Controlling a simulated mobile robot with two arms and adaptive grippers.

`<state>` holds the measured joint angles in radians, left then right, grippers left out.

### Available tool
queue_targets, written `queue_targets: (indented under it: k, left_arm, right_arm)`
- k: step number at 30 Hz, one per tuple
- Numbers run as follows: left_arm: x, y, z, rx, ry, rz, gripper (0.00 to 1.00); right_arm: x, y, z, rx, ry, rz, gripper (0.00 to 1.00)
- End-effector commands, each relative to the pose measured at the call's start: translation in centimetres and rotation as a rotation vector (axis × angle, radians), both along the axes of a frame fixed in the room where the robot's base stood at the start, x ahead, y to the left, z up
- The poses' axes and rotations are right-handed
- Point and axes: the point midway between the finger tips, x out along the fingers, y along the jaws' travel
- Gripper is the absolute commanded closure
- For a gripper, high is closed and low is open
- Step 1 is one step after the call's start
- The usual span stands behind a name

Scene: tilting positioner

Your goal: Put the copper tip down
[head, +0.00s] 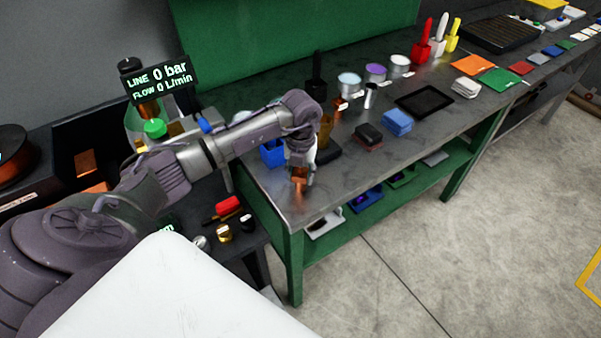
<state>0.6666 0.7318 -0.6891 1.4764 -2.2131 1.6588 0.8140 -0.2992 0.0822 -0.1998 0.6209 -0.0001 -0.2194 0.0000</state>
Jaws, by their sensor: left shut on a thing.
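My left gripper (300,172) comes in from the left and points down over the near left corner of the metal workbench (312,204). It is shut on the copper tip (299,184), a small copper-coloured piece showing at the fingertips. The tip is at or just above the bench top; I cannot tell whether it touches. The gripper's wrist hides part of the bench behind it. My right gripper is not in view.
A blue holder (272,153) stands just left of the gripper. Dark pads (368,136), blue cloths (397,122) and a black tray (425,102) lie to the right. Bare bench top lies right of the tip, near the front edge. A green shelf (410,175) is below.

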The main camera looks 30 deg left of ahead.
Motion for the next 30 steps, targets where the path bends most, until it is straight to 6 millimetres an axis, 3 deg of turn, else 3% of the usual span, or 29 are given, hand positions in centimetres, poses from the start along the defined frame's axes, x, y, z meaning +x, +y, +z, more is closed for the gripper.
queue_targets:
  k: [1, 2, 6, 19, 30]
  left_arm:
    - [0.1, 0.0, -0.2, -0.001, -0.001, 0.0, 1.0]
    - [0.0, 0.0, -0.3, 0.0, 0.0, 0.0, 0.57]
    - [0.0, 0.0, -0.2, 0.0, 0.0, 0.0, 0.34]
    - [0.1, 0.0, 0.6, 0.0, -0.002, 0.0, 0.33]
    - [0.1, 0.0, 8.0, 0.001, -0.005, 0.0, 0.33]
  right_arm:
    - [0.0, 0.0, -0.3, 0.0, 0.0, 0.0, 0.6]
    - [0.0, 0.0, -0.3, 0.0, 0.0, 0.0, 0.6]
    - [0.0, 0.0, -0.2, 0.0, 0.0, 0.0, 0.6]
    - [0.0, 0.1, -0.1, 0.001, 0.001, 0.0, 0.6]
    - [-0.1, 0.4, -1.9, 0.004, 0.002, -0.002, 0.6]
